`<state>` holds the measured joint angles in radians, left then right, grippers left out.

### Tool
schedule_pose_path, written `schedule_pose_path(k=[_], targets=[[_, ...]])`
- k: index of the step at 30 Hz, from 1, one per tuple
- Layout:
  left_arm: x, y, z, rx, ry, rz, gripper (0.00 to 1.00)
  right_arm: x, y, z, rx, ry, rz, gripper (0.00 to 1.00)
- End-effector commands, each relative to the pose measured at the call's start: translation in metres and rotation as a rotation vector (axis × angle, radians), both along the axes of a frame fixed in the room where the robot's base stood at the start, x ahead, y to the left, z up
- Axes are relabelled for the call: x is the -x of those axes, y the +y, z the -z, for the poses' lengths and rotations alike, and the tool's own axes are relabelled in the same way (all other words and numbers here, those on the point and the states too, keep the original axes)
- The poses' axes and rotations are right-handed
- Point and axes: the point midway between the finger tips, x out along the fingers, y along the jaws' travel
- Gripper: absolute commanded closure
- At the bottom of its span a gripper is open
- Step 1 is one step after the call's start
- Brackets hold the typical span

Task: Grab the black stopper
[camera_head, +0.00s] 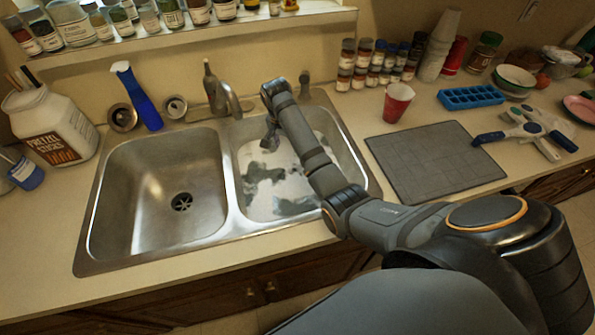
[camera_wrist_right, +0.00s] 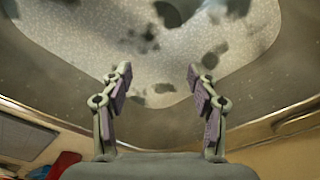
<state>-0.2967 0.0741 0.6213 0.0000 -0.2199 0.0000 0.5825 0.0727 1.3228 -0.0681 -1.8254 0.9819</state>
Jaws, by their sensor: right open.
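I cannot make out a clear black stopper in either view. A dark, slotted round drain piece (camera_head: 182,202) lies in the floor of the left basin (camera_head: 135,185); I cannot tell whether it is a stopper. My right gripper (camera_head: 270,140) hangs over the right basin (camera_head: 285,205), near its back left side, to the right of the drain piece and apart from it. In the right wrist view my right gripper (camera_wrist_right: 157,82) has its two fingers spread, with nothing between them. Beyond them is the mottled pale basin floor with dark patches. My left gripper is not in view.
Two round metal strainers (camera_head: 123,117) (camera_head: 175,107), a blue spray bottle (camera_head: 138,97) and the faucet (camera_head: 222,95) stand behind the sink. A divider separates the basins. A grey mat (camera_head: 435,162) and a red cup (camera_head: 397,102) are on the right counter.

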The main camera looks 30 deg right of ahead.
Motion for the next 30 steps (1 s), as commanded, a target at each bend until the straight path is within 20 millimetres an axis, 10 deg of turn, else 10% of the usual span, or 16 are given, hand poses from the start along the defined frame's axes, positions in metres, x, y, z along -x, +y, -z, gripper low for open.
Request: schedule_pose_path(k=[9,30], targets=[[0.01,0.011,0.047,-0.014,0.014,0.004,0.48,0.0,0.0,0.047,-0.001,-0.001,0.0,0.4],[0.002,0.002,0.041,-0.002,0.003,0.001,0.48,-0.003,-0.007,0.101,-0.001,0.001,0.0,0.4]])
